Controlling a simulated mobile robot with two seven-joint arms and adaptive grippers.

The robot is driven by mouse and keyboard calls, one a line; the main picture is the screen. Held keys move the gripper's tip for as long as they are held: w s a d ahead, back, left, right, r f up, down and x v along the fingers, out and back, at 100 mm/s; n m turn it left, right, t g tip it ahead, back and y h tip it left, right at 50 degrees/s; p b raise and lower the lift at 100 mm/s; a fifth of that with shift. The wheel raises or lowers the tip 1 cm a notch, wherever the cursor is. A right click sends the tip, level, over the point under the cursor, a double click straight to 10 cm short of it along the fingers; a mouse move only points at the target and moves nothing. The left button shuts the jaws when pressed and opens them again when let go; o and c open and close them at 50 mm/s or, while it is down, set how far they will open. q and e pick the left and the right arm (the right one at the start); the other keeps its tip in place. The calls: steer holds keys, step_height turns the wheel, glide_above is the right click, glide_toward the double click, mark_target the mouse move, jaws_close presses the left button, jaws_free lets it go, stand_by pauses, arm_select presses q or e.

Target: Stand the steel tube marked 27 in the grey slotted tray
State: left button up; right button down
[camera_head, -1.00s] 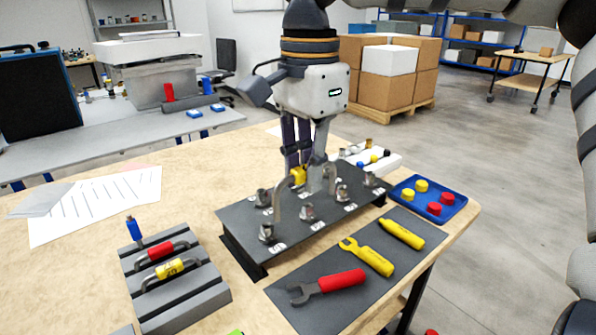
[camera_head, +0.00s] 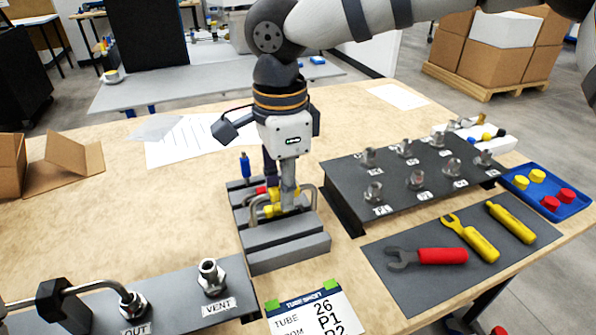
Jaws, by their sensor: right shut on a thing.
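The grey slotted tray (camera_head: 290,250) stands on the wooden table. My right gripper (camera_head: 284,192) points down over it and is shut on a bent steel tube (camera_head: 313,192) with a yellow tag. The held tube is at the slots, low over or touching the tray; I cannot tell if it is seated. Its number is not readable. Another bent tube with a yellow tag (camera_head: 265,211) stands in the tray, and a red tag (camera_head: 259,190) shows behind it, partly hidden by the gripper. My left gripper is not in view.
A blue-handled tool (camera_head: 245,166) stands up at the tray's back left. Right of the tray is a dark plate with fittings (camera_head: 347,196), then a mat with wrenches (camera_head: 400,285). In front are a label card (camera_head: 320,315) and a panel marked OUT and VENT (camera_head: 180,288).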

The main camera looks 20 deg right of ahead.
mark_target(286, 229)
steer(key=shift+f+b, duration=0.4)
steer(key=shift+f, duration=2.1)
steer(key=shift+f, duration=0.1)
steer(key=shift+f+p, duration=0.3)
steer(key=shift+f, duration=0.25)
steer(key=shift+f, duration=1.4)
steer(key=c, duration=1.5)
jaws_free()
